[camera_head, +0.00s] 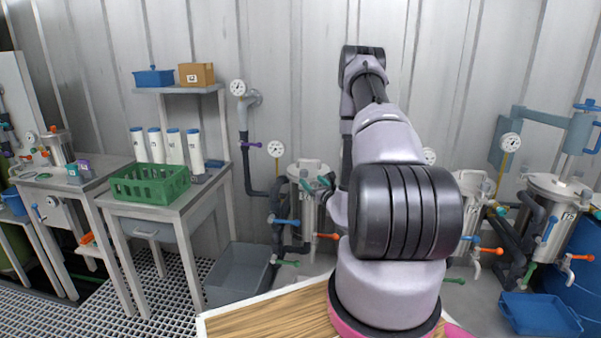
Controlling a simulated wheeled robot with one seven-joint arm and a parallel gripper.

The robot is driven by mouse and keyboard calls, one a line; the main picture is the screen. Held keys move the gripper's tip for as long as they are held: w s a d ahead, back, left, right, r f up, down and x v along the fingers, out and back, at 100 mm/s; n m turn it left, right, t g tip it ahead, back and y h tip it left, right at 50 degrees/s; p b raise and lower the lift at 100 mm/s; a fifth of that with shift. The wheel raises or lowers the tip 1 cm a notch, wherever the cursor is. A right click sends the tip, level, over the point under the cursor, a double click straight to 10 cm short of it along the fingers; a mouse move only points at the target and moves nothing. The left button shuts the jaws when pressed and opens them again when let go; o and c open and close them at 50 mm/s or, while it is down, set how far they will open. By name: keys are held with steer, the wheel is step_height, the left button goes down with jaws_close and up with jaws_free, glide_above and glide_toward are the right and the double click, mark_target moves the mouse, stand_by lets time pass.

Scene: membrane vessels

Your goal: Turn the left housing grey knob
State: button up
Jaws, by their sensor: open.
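A stainless steel housing (307,190) with a lid handle stands against the back wall, left of my arm. Its right side is partly covered by my arm. A blue lever (285,222), an orange lever (328,236) and a green lever (285,263) show around its lower pipes. I cannot make out a grey knob on it. My arm rises from its base, bends at the top, and its far part comes down behind the near links beside this housing. My gripper is hidden behind my own arm.
Two more steel housings, one partly hidden (468,205) and one further right (553,210), stand right of my arm. A grey bin (235,272) and a blue tray (540,315) lie on the floor. A green crate (150,184) sits on the left bench. A wooden top (265,318) borders my base.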

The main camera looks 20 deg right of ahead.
mark_target(301, 171)
steer(key=w, duration=1)
steer(key=shift+w+r, duration=0.1)
jaws_close()
